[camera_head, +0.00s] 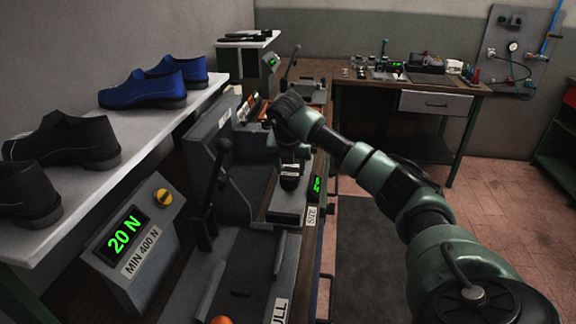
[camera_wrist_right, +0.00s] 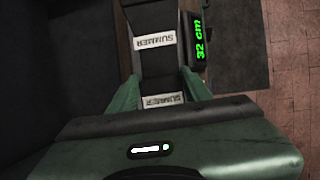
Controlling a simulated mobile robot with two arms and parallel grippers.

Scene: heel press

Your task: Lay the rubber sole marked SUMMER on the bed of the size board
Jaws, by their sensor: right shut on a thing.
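My right gripper (camera_head: 290,160) is over the size board (camera_head: 288,215), which carries a SIZE label and a green display. In the right wrist view, its green fingers (camera_wrist_right: 161,84) are shut on the dark rubber sole (camera_wrist_right: 161,83). A white SUMMER label shows between the fingers, and a second SUMMER label shows farther up; I cannot tell whether both are on the sole. The size board's display (camera_wrist_right: 198,37) reads 32 cm. The sole looks close over the board's bed; contact is hidden. My left gripper is not in view.
A press with a dark lever (camera_head: 214,190) stands left of the board. A force display (camera_head: 130,240) reads 20 N, MIN 400 N. Blue shoes (camera_head: 150,88) and black shoes (camera_head: 65,140) stand on the white shelf at left. A workbench (camera_head: 430,85) stands at the back.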

